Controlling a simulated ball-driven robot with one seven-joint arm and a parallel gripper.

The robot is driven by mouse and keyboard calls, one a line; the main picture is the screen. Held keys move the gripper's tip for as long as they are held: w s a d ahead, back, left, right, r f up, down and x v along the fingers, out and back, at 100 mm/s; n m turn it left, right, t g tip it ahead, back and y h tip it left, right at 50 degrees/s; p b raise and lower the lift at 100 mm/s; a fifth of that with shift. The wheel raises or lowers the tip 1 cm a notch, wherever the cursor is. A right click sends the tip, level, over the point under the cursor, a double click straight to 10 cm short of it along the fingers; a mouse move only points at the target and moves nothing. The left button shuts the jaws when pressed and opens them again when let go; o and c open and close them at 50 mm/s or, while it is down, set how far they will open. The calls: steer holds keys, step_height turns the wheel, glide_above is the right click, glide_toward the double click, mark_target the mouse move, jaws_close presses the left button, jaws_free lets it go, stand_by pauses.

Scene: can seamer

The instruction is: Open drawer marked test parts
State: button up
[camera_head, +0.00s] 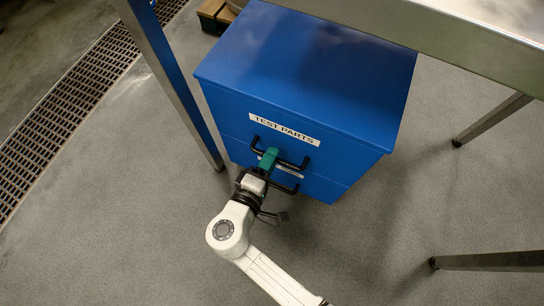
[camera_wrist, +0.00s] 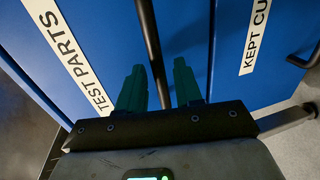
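The blue cabinet (camera_head: 310,65) has an upper drawer labelled TEST PARTS (camera_head: 285,129); the drawer front looks flush, with no gap showing. The label also shows in the wrist view (camera_wrist: 66,50). The drawer's black bar handle (camera_head: 290,163) runs across its front below the label. My gripper (camera_head: 267,160) is at this handle. In the wrist view the handle (camera_wrist: 151,45) passes between the two green fingers of my gripper (camera_wrist: 160,82). The fingers stand apart, with space seen on both sides of the bar.
A lower drawer with its own black handle (camera_head: 286,189) lies below; its label, partly cut off, reads KEPT CU (camera_wrist: 256,37). A metal table (camera_head: 470,40) overhangs at the upper right, with legs around the cabinet. A floor grate (camera_head: 75,95) runs at left. Floor in front is clear.

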steer(key=shift+w+d+f, duration=0.15)
steer(key=shift+w+d, duration=0.1)
steer(key=shift+w, duration=0.4)
steer(key=shift+c, duration=0.3)
jaws_close()
